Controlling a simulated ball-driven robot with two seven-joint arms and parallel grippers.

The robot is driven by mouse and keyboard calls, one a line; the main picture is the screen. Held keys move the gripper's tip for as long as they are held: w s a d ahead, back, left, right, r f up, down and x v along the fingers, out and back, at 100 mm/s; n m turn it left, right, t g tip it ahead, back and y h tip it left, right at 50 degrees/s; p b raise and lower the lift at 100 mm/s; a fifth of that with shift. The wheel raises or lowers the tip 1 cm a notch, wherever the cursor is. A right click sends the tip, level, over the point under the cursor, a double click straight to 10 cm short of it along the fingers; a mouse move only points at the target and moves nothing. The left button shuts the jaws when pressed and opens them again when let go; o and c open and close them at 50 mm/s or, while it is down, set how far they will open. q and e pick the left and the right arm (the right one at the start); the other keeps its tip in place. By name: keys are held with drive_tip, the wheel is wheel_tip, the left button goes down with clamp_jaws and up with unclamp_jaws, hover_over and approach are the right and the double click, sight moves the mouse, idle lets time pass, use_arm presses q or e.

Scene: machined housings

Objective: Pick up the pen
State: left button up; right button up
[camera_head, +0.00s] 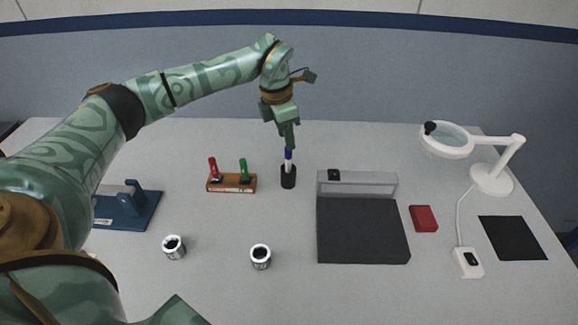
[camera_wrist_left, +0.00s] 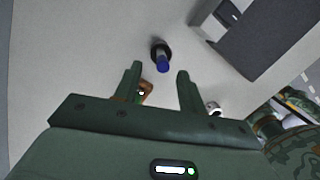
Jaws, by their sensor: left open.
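The pen (camera_head: 288,158) has a blue cap and a white body and stands upright in a small black holder (camera_head: 288,180) near the middle of the table. In the left wrist view the pen's blue cap (camera_wrist_left: 163,66) shows just beyond the fingertips, with the black holder (camera_wrist_left: 158,48) behind it. My left gripper (camera_head: 288,146) is above the holder at the pen's top, pointing down. In the left wrist view its two fingers (camera_wrist_left: 157,70) are apart, with nothing gripped between them. My right gripper is not in view.
A wooden stand (camera_head: 232,185) with red and green items is left of the holder. A dark tray (camera_head: 362,232) with a clear back panel, a red box (camera_head: 424,218) and a white magnifier lamp (camera_head: 492,178) are right. Two metal housings (camera_head: 174,247) (camera_head: 260,257) stand in front.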

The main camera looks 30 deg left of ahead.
sight(288, 166)
use_arm(q)
drive_tip(key=f, duration=0.3)
drive_tip(key=f+b, duration=0.1)
drive_tip(key=f, duration=0.1)
drive_tip(key=shift+w+d, duration=0.1)
drive_tip(key=shift+d, duration=0.25)
drive_tip(key=shift+r, duration=0.1)
clamp_jaws()
